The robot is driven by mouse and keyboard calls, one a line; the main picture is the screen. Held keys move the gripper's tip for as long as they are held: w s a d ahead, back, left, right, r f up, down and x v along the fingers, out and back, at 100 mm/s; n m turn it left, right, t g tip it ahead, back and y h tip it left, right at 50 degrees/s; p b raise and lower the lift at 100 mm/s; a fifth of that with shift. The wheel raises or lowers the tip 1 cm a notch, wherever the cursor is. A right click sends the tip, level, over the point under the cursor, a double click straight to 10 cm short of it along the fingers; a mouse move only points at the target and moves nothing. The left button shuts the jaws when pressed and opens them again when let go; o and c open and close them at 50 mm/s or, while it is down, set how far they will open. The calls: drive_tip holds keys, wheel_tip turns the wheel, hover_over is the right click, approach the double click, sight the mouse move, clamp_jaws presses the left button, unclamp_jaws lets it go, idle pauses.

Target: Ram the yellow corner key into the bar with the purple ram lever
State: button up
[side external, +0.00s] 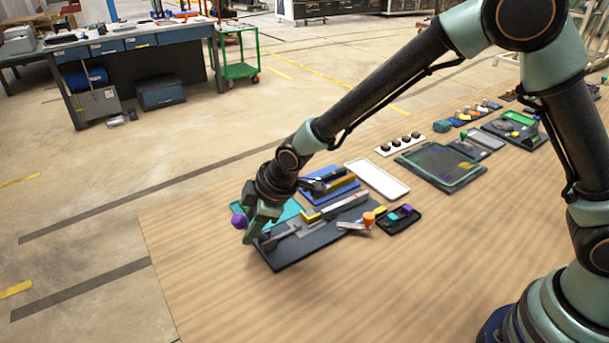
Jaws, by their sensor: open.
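The purple knob of the ram lever (239,221) shows at the left end of a dark fixture plate (290,252). My gripper (256,229) is open, pointing down right beside the knob. I cannot tell whether a finger touches the knob, and the rest of the lever is partly hidden behind the fingers. A grey bar (347,206) lies along the back of the plate. A small yellow piece (311,216), apparently the corner key, is at the bar's left end; how far in it sits is too small to tell.
An orange knob (369,219) stands at the plate's right end, beside a black tray (413,219) with small coloured parts. A blue rack (340,190) and a white tray (378,178) lie behind. The wooden table's front is clear.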

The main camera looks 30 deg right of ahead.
drive_tip(key=shift+w+f, duration=0.25)
drive_tip(key=shift+f, duration=0.25)
drive_tip(key=shift+a, duration=0.1)
clamp_jaws()
drive_tip(key=shift+a+r, duration=0.15)
idle(0.9)
